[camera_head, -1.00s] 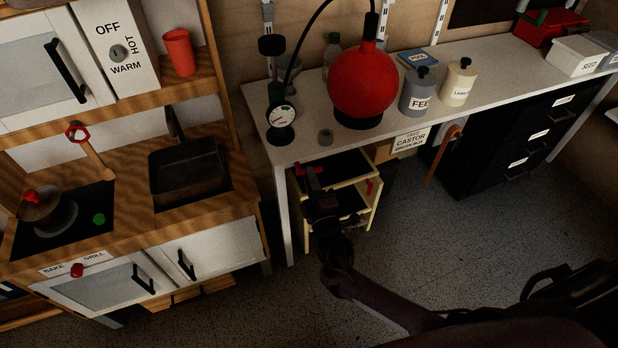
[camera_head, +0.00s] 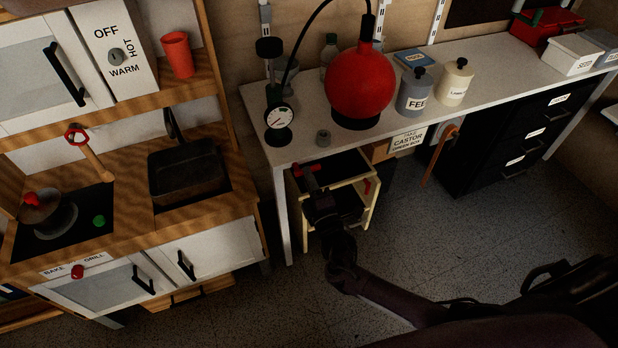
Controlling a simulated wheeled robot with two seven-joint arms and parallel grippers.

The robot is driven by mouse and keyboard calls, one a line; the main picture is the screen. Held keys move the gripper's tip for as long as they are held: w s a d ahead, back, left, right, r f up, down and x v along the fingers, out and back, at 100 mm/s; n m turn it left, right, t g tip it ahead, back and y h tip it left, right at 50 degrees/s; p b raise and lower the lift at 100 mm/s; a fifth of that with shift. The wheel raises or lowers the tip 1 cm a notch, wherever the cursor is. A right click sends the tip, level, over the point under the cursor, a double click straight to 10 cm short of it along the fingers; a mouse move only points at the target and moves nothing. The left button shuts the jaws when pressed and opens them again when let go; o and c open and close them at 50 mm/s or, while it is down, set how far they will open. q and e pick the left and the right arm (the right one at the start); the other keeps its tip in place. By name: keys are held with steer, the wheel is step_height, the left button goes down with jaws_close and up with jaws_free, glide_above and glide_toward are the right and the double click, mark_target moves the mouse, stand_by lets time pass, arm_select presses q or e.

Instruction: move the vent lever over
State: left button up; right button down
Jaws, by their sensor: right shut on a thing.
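A cream box-like cabinet (camera_head: 369,205) with dark openings stands under the left end of the white bench. A red lever (camera_head: 308,178) sticks out at its upper left, with a crossbar on top. My right gripper (camera_head: 317,197) is at the lower end of this lever and is shut on it. The dark fingers hide where the lever meets the cabinet, so its pivot does not show. A smaller red part (camera_head: 367,187) sits on the cabinet's right side, apart from the gripper. My left gripper is not in view.
The white bench (camera_head: 300,148) overhangs the cabinet, and its left leg (camera_head: 283,220) stands close to the gripper. A wooden play kitchen (camera_head: 215,209) is at the left. An orange-handled tool (camera_head: 441,152) hangs at the right. The floor (camera_head: 440,240) in front is clear.

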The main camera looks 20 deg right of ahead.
steer(key=c, duration=1.4)
jaws_free()
steer(key=shift+o, duration=0.2)
steer(key=v, duration=0.8)
steer(key=shift+w, duration=0.1)
steer(key=s+d+f+m+g+h+p, duration=0.1)
steer(key=s+d+f+m+g, duration=0.15)
steer(key=s+f+g, duration=0.4)
steer(key=s+d+f+m+g+p, duration=0.1)
steer(key=s+f+m, duration=0.25)
steer(key=f, duration=0.65)
steer(key=s+d+f+m+g+h+p, duration=0.15)
steer(key=s+f+m+g, duration=0.3)
steer(key=f, duration=0.45)
steer(key=s+a+f+m+g+y+p, duration=0.1)
steer(key=s+f+g, duration=0.3)
steer(key=s, duration=0.8)
steer(key=s+a+f+m+g+p, duration=0.1)
steer(key=s+f+m+g, duration=0.3)
steer(key=s, duration=0.9)
steer(key=shift+s+f+m+y, duration=0.25)
steer(key=shift+f+m+y, duration=0.1)
